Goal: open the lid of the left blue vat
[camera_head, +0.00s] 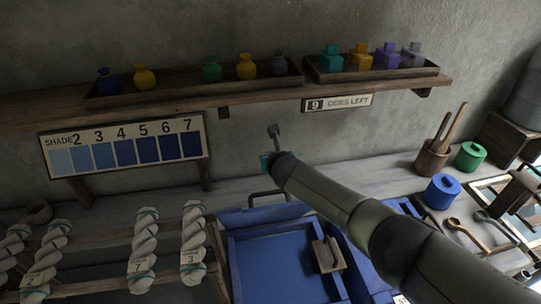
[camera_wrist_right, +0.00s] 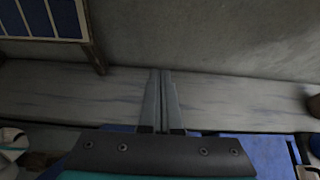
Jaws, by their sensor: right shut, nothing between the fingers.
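The left blue vat (camera_head: 232,265) is at the bottom middle of the head view. Inside its rim is a flat blue area. A blue panel with a dark bar handle (camera_head: 268,194) is along its back edge; whether this is the lid tipped back I cannot tell for sure. My right gripper (camera_head: 273,131) is shut and empty, above and behind the handle, in front of the wall. In the right wrist view its fingers (camera_wrist_right: 161,100) are together, with blue parts below. My right arm hides part of the blue area to the right. My left gripper is out of view.
A grey-brown object (camera_head: 328,255) sits over the vat's right part. Twisted white skeins (camera_head: 143,248) hang at the left. A shelf (camera_head: 230,104) with bottles is above. A blue pot (camera_head: 442,191), a green pot (camera_head: 470,156) and spoons (camera_head: 467,234) are at the right.

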